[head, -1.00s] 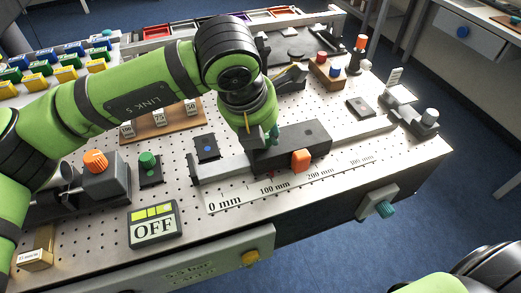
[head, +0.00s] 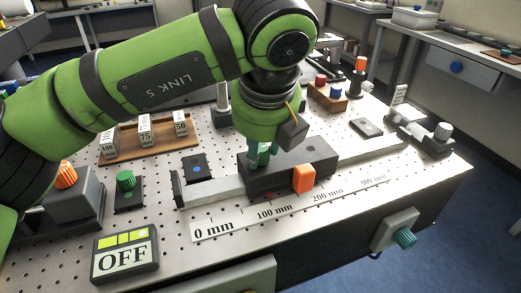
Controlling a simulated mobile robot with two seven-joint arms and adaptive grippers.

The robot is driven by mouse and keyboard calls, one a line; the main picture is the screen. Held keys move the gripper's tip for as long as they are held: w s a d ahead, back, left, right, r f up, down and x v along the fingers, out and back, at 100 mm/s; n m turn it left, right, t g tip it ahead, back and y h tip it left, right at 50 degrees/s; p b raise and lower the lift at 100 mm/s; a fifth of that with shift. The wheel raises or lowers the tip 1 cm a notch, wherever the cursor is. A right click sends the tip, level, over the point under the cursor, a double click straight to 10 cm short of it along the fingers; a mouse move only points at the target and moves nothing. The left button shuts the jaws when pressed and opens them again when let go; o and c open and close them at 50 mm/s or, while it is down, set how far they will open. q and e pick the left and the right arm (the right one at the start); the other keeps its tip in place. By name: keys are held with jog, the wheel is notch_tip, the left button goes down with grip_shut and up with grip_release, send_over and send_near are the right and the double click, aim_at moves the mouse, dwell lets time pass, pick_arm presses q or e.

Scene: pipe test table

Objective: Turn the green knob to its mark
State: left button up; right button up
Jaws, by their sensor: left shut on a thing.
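A green knob (head: 126,181) stands on a small black base at the left of the perforated table. A second, teal-green knob (head: 404,238) sits on a grey box at the table's front right side; I see no clear mark by either. My left gripper (head: 262,154) is away from both, pointing down at the dark sliding block (head: 314,155) on the rail. It is shut there, at the block's left part; the exact grip is hidden by my wrist. My right gripper is not in view.
An orange pointer (head: 303,179) on the block's front stands above the millimetre scale (head: 235,226). An orange knob (head: 65,175) on a grey box, an OFF display (head: 125,254) and a tray of weights (head: 160,140) lie left.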

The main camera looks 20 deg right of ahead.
pick_arm(q)
jog(key=shift+w+a+r, duration=0.1)
jog(key=shift+w+r, duration=0.15)
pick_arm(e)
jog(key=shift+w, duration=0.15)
pick_arm(q)
jog(key=o, duration=1.1)
jog(key=shift+f, duration=0.15)
jog(key=v, duration=1.2)
